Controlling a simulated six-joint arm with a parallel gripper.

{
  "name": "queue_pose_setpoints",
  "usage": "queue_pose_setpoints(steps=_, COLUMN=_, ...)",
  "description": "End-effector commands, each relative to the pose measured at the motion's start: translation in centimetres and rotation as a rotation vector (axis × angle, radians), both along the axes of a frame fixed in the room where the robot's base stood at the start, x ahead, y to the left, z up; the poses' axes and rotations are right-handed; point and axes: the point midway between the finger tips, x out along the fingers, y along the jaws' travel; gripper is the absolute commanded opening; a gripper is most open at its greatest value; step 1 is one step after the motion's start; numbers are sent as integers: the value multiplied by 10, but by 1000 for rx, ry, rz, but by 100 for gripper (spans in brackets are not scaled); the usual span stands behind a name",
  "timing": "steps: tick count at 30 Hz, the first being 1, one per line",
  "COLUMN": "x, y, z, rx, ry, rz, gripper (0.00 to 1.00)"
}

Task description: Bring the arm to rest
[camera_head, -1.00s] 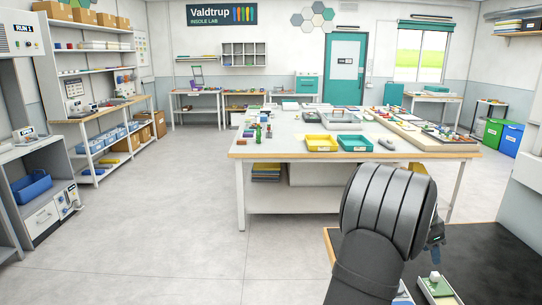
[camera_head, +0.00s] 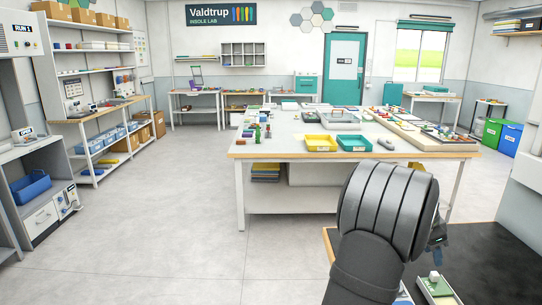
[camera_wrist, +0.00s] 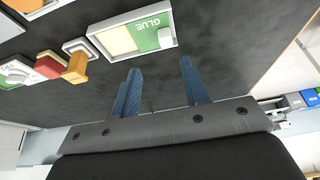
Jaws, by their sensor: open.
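My gripper (camera_wrist: 160,95) shows in the wrist view with its two blue fingers spread apart and nothing between them. It hangs over the dark bench top (camera_wrist: 225,40), near a green and cream tray marked GLUE (camera_wrist: 120,36). In the head view my dark arm covers most of the gripper; only a bit of it (camera_head: 437,243) shows at the arm's right edge, above the dark bench top (camera_head: 475,262).
The green tray with a white knob (camera_head: 436,284) lies at the front of the bench. In the wrist view an orange block (camera_wrist: 76,68) and a red piece (camera_wrist: 46,66) lie beside the GLUE tray. A white table (camera_head: 290,141) with yellow and teal trays stands beyond.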

Motion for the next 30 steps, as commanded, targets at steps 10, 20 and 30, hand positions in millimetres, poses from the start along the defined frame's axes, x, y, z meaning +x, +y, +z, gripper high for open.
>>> queue_pose_setpoints(steps=10, x=1, y=27, z=66, rx=-2, ry=-2, rz=2, gripper=42)
queue_pose_setpoints(steps=20, x=-44, y=17, z=86, rx=103, ry=-105, rz=7, gripper=42)
queue_pose_setpoints(steps=30, x=-90, y=7, z=106, rx=178, ry=-260, rz=24, gripper=42)
